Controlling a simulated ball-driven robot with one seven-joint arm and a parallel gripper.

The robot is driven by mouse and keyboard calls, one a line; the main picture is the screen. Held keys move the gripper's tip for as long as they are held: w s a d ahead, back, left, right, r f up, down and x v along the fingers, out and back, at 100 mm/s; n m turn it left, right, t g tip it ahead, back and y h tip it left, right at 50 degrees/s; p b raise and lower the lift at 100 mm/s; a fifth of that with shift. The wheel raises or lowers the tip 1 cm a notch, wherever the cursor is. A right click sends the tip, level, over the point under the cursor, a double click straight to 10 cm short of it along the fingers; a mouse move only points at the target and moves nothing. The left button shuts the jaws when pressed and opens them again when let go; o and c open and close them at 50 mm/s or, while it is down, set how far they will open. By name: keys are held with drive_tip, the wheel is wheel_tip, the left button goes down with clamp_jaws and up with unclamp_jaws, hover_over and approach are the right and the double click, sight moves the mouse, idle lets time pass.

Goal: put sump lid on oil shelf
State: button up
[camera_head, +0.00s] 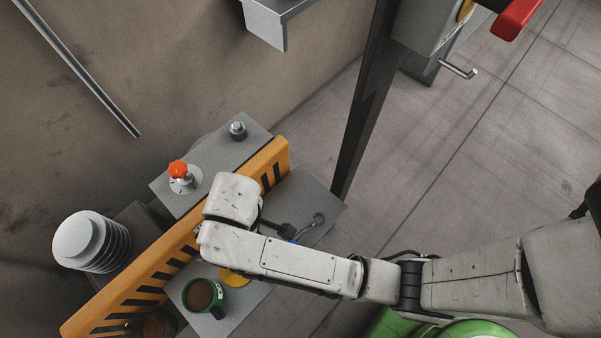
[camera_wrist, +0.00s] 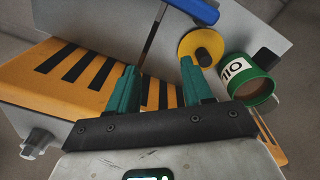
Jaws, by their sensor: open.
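A yellow disc with a black knob, which looks like the sump lid (camera_wrist: 201,47), lies on a grey shelf (camera_wrist: 272,38), which may be the oil shelf. In the wrist view it is beyond my right fingertip, apart from it as far as I can tell. In the head view, the yellow disc (camera_head: 236,279) is partly covered by my arm. My gripper (camera_wrist: 160,76) has two teal fingers spread apart with nothing held between them. It faces the striped orange barrier (camera_wrist: 75,75) and the shelf. In the head view my fingers are hidden under my wrist.
A green mug (camera_wrist: 252,88) of brown liquid stands right of the disc. A blue-handled tool (camera_wrist: 188,10) lies on the shelf. Behind the barrier are an orange-topped valve (camera_head: 179,172) and a ribbed grey cylinder (camera_head: 90,243). A dark post (camera_head: 365,105) rises at the back.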

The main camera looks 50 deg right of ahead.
drive_tip(key=s+d+m, duration=0.3)
drive_tip(key=s+d, duration=0.3)
drive_tip(key=d, duration=0.3)
drive_tip(key=s+d+r+m, duration=0.1)
drive_tip(key=s+d+m, duration=0.3)
drive_tip(key=s+d, duration=0.3)
drive_tip(key=shift+s+d+r+t, duration=0.25)
drive_tip(key=shift+s+d+t, duration=0.05)
drive_tip(key=shift+d, duration=0.8)
